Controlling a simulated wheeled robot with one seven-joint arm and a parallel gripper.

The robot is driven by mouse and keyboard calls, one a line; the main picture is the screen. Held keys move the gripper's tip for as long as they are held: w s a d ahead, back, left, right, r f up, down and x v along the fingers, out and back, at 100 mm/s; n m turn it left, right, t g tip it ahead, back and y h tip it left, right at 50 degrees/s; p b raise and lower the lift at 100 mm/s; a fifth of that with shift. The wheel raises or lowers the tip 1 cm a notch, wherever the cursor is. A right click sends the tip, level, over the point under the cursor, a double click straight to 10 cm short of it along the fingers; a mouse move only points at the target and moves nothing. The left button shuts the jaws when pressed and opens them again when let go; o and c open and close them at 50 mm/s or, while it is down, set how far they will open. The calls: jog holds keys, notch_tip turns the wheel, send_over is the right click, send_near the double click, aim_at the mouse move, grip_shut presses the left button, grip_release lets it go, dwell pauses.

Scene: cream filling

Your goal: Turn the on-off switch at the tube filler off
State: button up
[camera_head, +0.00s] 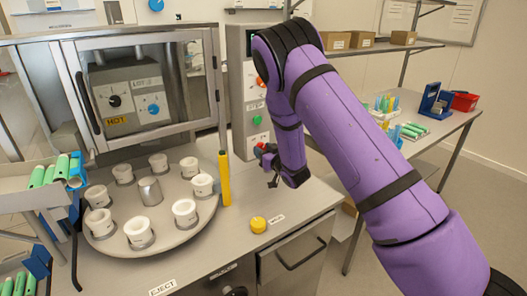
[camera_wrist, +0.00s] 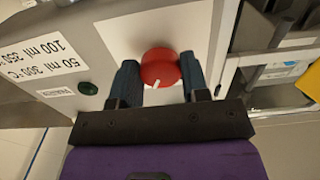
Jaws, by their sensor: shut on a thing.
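The mark points down and slightly left in that view. My gripper (camera_wrist: 161,78) has its two dark blue fingers around the knob, one on each side, and is shut on it. In the head view my gripper (camera_head: 266,160) is at the box's lower front; the knob is partly hidden there.
A green button (camera_wrist: 88,88) sits left of the knob. A round turntable (camera_head: 165,214) with several white cups and a yellow post (camera_head: 224,178) stand left of my arm. A yellow button (camera_head: 258,225) is on the counter. A side table is at right.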

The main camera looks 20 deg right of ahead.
jog(key=shift+n, duration=0.4)
jog(key=n, duration=1.1)
jog(key=shift+d, duration=0.1)
dwell(0.6)
jog(key=o, duration=0.9)
jog(key=v, duration=1)
jog(key=shift+s+d+r, duration=0.1)
jog(key=shift+s, duration=0.3)
